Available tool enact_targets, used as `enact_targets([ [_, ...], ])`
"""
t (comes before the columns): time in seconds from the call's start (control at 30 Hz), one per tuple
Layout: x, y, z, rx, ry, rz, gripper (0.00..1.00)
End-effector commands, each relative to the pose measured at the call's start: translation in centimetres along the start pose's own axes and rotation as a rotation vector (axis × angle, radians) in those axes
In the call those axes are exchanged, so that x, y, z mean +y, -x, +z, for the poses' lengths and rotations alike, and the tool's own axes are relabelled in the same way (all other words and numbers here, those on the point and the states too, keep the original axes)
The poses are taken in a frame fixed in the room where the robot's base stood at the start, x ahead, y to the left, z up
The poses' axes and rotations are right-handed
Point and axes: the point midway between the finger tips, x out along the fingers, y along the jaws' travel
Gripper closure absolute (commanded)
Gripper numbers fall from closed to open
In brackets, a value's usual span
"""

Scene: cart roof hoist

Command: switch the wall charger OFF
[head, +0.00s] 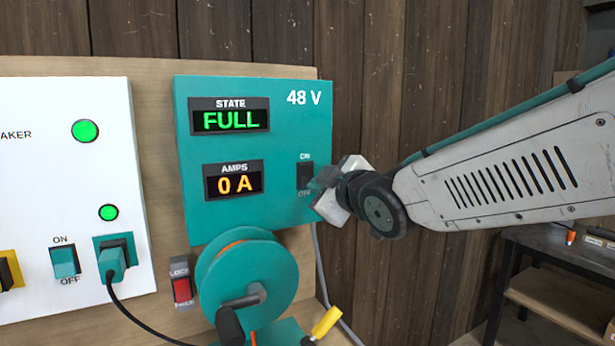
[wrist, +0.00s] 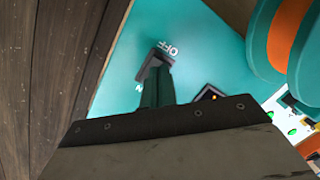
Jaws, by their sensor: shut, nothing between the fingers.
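The wall charger (head: 250,215) is a teal box marked 48 V. Its displays read STATE FULL and AMPS 0 A. Its dark rocker switch (head: 304,174), with ON above and OFF below, is at the box's right side. In the wrist view the switch (wrist: 163,51) shows just past my fingertips, beside the OFF label. My gripper (head: 316,184) is shut and empty, its tips at or very near the switch's lower, OFF side. I cannot tell whether they touch. The fingers (wrist: 156,84) hide part of the switch, and which way the rocker is tipped is unclear.
A teal reel (head: 228,280) with a crank and a red lock switch (head: 182,288) sit below the charger. A white panel (head: 50,200) with green lamps, a teal switch and a plugged cable is at left. A dark shelf (head: 560,250) stands at lower right.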

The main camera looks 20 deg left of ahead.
Motion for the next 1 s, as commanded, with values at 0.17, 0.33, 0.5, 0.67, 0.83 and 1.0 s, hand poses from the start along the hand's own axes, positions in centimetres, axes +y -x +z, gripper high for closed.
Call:
enact_targets([
  [0.17,0.0,-0.3,0.0,0.000,0.000,0.000,1.00],
  [0.33,0.0,-0.5,-0.1,0.001,0.000,0.000,1.00],
  [0.5,0.0,-0.8,0.0,0.000,0.000,0.000,1.00],
  [0.67,0.0,-1.1,0.0,0.000,0.000,0.000,1.00],
  [0.83,0.0,-1.3,0.0,0.000,0.000,0.000,1.00],
  [1.0,0.0,-1.5,-0.1,0.001,0.000,0.000,1.00],
])
